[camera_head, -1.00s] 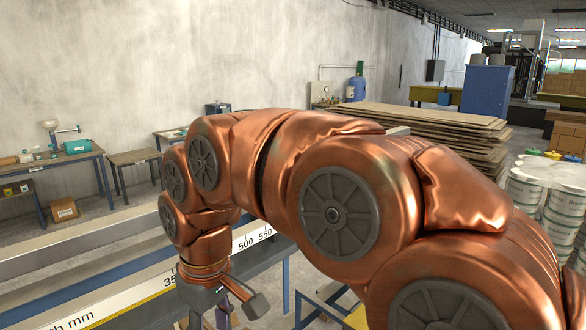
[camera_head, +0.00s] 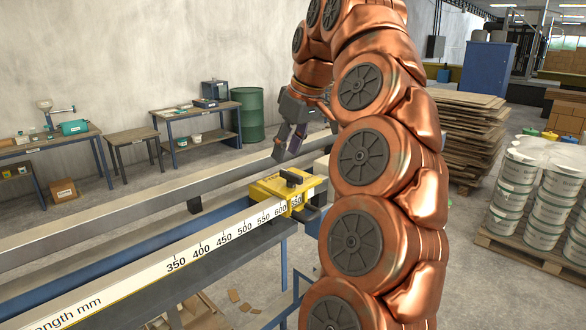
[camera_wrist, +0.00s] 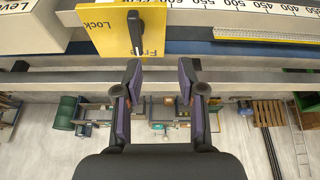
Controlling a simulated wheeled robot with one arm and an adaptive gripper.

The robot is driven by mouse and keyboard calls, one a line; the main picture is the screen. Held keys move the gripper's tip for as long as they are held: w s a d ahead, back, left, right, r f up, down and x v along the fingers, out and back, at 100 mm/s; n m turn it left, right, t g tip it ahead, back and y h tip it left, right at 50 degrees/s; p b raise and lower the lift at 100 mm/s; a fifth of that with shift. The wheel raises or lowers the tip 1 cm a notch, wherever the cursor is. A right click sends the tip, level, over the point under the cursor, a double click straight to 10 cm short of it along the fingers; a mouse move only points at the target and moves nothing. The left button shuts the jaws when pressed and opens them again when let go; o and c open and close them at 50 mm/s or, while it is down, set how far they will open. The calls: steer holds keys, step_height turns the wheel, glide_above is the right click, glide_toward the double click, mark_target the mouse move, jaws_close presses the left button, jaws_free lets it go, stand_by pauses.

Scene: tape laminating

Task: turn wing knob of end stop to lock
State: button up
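The yellow end stop (camera_head: 268,190) sits on the ruled rail at the 600–650 marks. Its black wing knob (camera_head: 292,177) is on top. In the wrist view the end stop's yellow plate (camera_wrist: 105,42) is at the upper left, with the words "Lock" and "Free". The wing knob (camera_wrist: 135,30) stands lengthwise up the picture, its lower end over the "Free" lettering. My gripper (camera_head: 288,150) is above and behind the end stop in the head view. The wrist view shows my gripper (camera_wrist: 159,80) open and empty, its fingers apart, short of the knob.
The long ruled rail (camera_head: 150,273) runs to the lower left, with a grey beam (camera_head: 120,212) behind it. A pale block (camera_wrist: 30,28) lettered "Leve" is left of the plate in the wrist view. Side tables (camera_head: 190,115) and a green drum (camera_head: 250,112) stand farther back.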

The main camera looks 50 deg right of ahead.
mark_target(291, 173)
steer(key=d, duration=0.1)
steer(key=s+d, duration=0.1)
steer(key=shift+d+r+m, duration=0.25)
steer(key=shift+d+m, duration=0.05)
steer(key=shift+d, duration=0.3)
steer(key=shift+f, duration=0.2)
steer(key=shift+b+x, duration=0.35)
steer(key=shift+x, duration=0.5)
steer(key=shift+p+x, duration=0.8)
steer(key=shift+x, duration=1.9)
steer(key=shift+w, duration=0.15)
jaws_close()
